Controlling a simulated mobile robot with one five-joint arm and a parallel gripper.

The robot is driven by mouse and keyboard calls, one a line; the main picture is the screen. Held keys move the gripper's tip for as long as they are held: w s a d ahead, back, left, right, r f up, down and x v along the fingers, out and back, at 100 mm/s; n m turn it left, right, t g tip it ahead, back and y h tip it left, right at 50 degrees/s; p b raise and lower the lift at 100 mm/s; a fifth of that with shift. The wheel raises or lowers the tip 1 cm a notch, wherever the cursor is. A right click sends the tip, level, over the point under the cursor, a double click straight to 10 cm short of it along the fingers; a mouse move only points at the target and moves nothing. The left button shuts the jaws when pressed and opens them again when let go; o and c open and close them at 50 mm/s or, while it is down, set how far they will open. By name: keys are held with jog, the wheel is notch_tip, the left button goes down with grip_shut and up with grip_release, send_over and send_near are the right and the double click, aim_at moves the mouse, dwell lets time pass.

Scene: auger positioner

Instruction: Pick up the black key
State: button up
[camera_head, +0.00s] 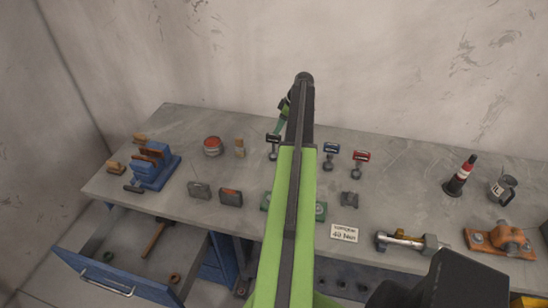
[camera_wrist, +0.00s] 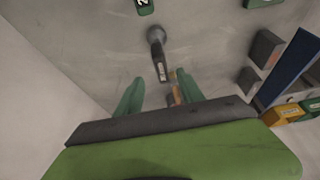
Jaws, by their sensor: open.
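The black key (camera_head: 273,141) stands on the grey bench, just left of my arm in the head view. In the wrist view the black key (camera_wrist: 158,57) shows a round grey end and a dark bar with a pale label. My gripper (camera_wrist: 158,90) is open, its two green fingers spread to either side of the line of the key, with nothing visibly held. In the head view my gripper (camera_head: 282,117) is partly hidden behind my arm, near the key. I cannot tell its exact height above the key.
A blue key (camera_head: 331,152) and a red key (camera_head: 361,160) stand right of my arm. A blue rack (camera_head: 153,168) is further left. The wall (camera_head: 400,70) rises behind the bench.

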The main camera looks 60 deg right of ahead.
aim_at(274, 143)
jog(key=b+x, duration=0.1)
jog(key=x, duration=0.1)
jog(key=shift+f, duration=0.35)
jog(key=shift+w+f, duration=0.1)
jog(key=b+x, duration=0.5)
jog(key=shift+s+a+f, duration=0.1)
jog(key=shift+s+f, duration=0.05)
jog(key=shift+s, duration=0.1)
jog(key=shift+c, duration=0.2)
grip_shut()
dwell(0.6)
